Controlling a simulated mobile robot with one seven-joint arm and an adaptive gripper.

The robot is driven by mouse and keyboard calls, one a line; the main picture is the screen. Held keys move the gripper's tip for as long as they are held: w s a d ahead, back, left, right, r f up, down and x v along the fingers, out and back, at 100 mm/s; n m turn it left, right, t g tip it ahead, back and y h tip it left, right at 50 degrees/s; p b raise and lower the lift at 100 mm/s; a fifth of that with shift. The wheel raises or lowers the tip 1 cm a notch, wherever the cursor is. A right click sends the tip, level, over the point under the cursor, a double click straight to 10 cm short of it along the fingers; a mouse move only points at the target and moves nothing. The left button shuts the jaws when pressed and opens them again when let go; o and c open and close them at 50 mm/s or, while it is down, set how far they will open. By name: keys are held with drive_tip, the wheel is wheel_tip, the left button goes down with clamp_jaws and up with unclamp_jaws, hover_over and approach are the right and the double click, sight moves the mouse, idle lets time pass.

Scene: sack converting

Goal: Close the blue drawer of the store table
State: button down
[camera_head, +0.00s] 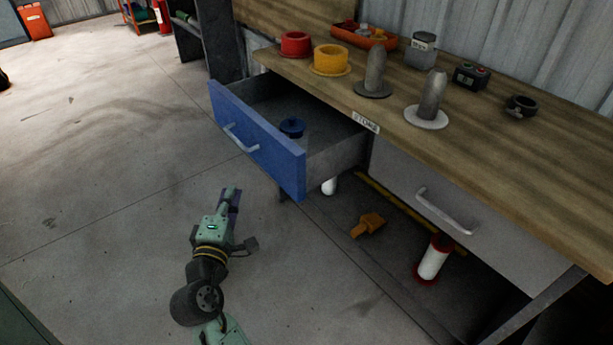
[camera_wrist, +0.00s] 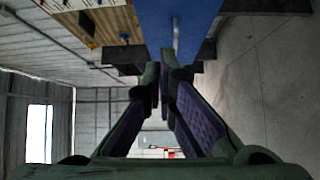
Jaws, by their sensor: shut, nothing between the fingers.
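The blue drawer (camera_head: 255,145) of the store table (camera_head: 480,120) is pulled well out, and a dark blue round part (camera_head: 292,127) lies inside it. Its front has a pale bar handle (camera_head: 241,139). My gripper (camera_head: 234,192) is shut and empty, in front of and below the drawer front in the head view, apart from it as far as I can tell. In the wrist view, my fingers (camera_wrist: 166,72) are together, with the blue drawer front (camera_wrist: 195,22) and its handle (camera_wrist: 175,38) beyond the tips. Any contact there is unclear.
A grey drawer (camera_head: 470,205) to the right is shut. Red and yellow rings (camera_head: 331,58), grey cones (camera_head: 375,72) and a red tray (camera_head: 362,36) stand on the tabletop. An orange part (camera_head: 367,225) and a white-red spool (camera_head: 433,258) lie below. Floor to the left is clear.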

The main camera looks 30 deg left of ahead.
drive_tip(key=d+f, duration=0.1)
drive_tip(key=d, duration=0.1)
drive_tip(key=h, duration=0.1)
approach(269, 153)
drive_tip(key=a, duration=0.3)
drive_tip(key=shift+w+d, duration=0.2)
drive_tip(key=shift+w, duration=0.5)
drive_tip(key=shift+w+d, duration=0.2)
drive_tip(key=shift+w, duration=0.5)
drive_tip(key=shift+w+d, duration=0.25)
drive_tip(key=shift+w, duration=0.5)
drive_tip(key=shift+w, duration=0.1)
drive_tip(key=w+d+p, duration=0.2)
drive_tip(key=w+d, duration=0.1)
drive_tip(key=w, duration=0.4)
drive_tip(key=w+d+p, duration=0.3)
drive_tip(key=w, duration=0.4)
drive_tip(key=w+d+p, duration=0.2)
drive_tip(key=w+d, duration=0.1)
drive_tip(key=w, duration=0.4)
drive_tip(key=shift+d, duration=0.15)
drive_tip(key=shift+w+d+r, duration=0.1)
